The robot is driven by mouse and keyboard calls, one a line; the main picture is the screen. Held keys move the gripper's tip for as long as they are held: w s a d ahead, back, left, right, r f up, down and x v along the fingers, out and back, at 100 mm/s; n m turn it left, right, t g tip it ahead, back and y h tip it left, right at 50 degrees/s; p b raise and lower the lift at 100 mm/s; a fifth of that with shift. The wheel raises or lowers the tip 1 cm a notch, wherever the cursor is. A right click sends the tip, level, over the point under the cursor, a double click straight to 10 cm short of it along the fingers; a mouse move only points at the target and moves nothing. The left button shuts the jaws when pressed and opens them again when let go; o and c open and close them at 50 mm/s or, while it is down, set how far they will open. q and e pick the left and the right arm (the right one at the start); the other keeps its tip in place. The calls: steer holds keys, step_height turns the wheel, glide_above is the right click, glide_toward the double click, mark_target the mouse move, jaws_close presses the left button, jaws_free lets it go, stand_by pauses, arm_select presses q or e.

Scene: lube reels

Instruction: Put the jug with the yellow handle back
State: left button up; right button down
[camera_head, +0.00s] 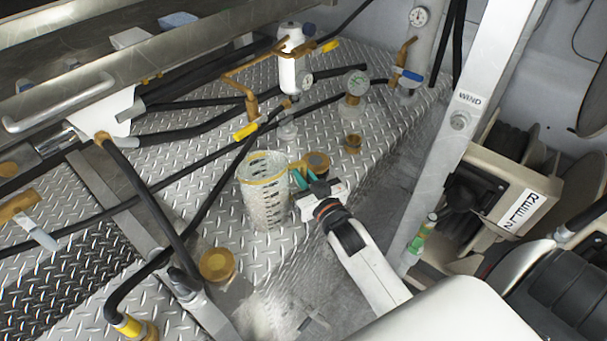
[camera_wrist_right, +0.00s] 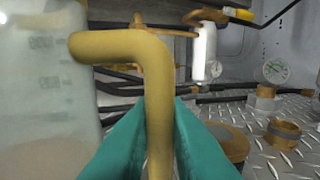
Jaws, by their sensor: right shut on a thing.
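The jug (camera_head: 264,192) is a translucent measuring jug with dark graduation marks and a yellow rim. It stands upright on the diamond-plate deck in the head view. In the right wrist view its cloudy wall (camera_wrist_right: 45,90) fills the left side. Its yellow handle (camera_wrist_right: 157,95) runs down between the teal fingers of my right gripper (camera_wrist_right: 152,140). My right gripper (camera_head: 304,180) is shut on the handle at the jug's right side. Whether the jug's base touches the deck is hard to tell. My left gripper is not in view.
A brass cap (camera_head: 317,161) sits just behind my right gripper. A brass fitting (camera_head: 217,264) stands in front of the jug. Black hoses (camera_head: 200,187) cross the deck to the left. A white post (camera_head: 459,118) and a reel housing (camera_head: 505,195) stand to the right.

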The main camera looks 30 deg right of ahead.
steer(key=c, duration=1.4)
jaws_free()
steer(key=shift+f, duration=0.1)
steer(key=shift+c, duration=0.2)
steer(key=shift+o, duration=0.2)
steer(key=shift+r, duration=0.25)
steer(key=shift+s+f, duration=0.2)
steer(key=shift+s, duration=0.15)
steer(key=s+b, duration=0.2)
steer(key=s, duration=0.9)
steer(key=shift+s+a+r, duration=0.15)
steer(key=shift+a, duration=0.15)
